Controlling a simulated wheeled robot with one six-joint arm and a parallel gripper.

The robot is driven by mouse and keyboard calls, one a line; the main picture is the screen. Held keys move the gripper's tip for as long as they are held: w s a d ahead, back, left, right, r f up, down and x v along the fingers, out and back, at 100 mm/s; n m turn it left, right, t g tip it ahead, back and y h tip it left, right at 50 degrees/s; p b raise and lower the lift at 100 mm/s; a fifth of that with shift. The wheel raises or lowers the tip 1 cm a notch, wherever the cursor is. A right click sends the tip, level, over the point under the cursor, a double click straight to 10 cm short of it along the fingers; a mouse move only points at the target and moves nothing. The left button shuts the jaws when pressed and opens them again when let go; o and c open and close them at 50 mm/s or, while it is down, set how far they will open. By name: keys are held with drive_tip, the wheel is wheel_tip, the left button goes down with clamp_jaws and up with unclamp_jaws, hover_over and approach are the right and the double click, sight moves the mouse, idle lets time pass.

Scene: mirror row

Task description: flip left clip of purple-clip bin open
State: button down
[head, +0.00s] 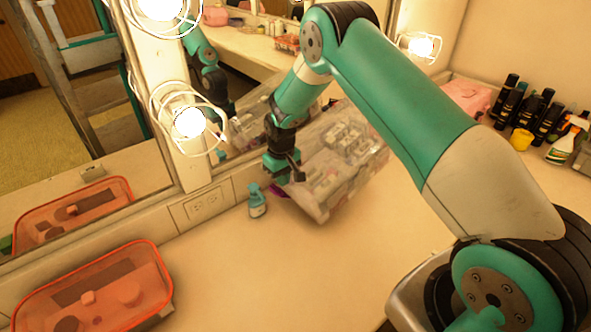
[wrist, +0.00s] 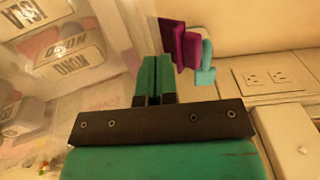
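A clear bin (head: 345,180) with several white boxes inside stands at an angle on the counter below the mirror. Its see-through wall (wrist: 95,55) fills the left of the wrist view. A purple clip (head: 278,190) shows at the bin's left end, partly hidden by my gripper. In the wrist view the purple clip (wrist: 185,45) stands out just beyond and right of my fingertips. I cannot tell whether it is latched. My gripper (head: 284,178) points down at the bin's left end. In the wrist view its green fingers (wrist: 153,62) are together, with nothing visible between them.
A lit caged bulb (head: 188,122) sticks out above. An orange-lidded bin (head: 95,290) is at front left. Dark bottles (head: 530,108) stand at right. The front counter is clear.

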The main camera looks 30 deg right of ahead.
drive_tip(key=shift+s+f, duration=0.3)
drive_tip(key=shift+w+d+r+p, duration=0.15)
drive_tip(key=shift+r+p, duration=0.45)
drive_tip(key=shift+r, duration=0.45)
drive_tip(key=shift+w+d+r+p, duration=0.15)
drive_tip(key=shift+r+p, duration=0.4)
drive_tip(key=shift+r, duration=0.55)
drive_tip(key=shift+d+r+p, duration=0.15)
drive_tip(key=shift+r+p, duration=0.45)
drive_tip(key=shift+r, duration=0.45)
drive_tip(key=shift+a+r, duration=0.1)
drive_tip(key=shift+r, duration=0.1)
drive_tip(key=s+a+r+n+y+b, duration=0.1)
drive_tip(key=s+a+r+b, duration=0.1)
drive_tip(key=s+a+r, duration=0.45)
drive_tip(key=s+a+r+n+y+b, duration=0.1)
drive_tip(key=s+a+r+b, duration=0.25)
drive_tip(key=s+r, duration=0.55)
drive_tip(key=s+a+r+n+y+b, duration=0.1)
drive_tip(key=s+r, duration=0.1)
drive_tip(key=s, duration=0.8)
drive_tip(key=s+a+r+n+y+b, duration=0.1)
drive_tip(key=s+a+r, duration=0.1)
drive_tip(key=s, duration=0.7)
drive_tip(key=shift+s+r+n, duration=0.35)
drive_tip(key=shift+n, duration=0.05)
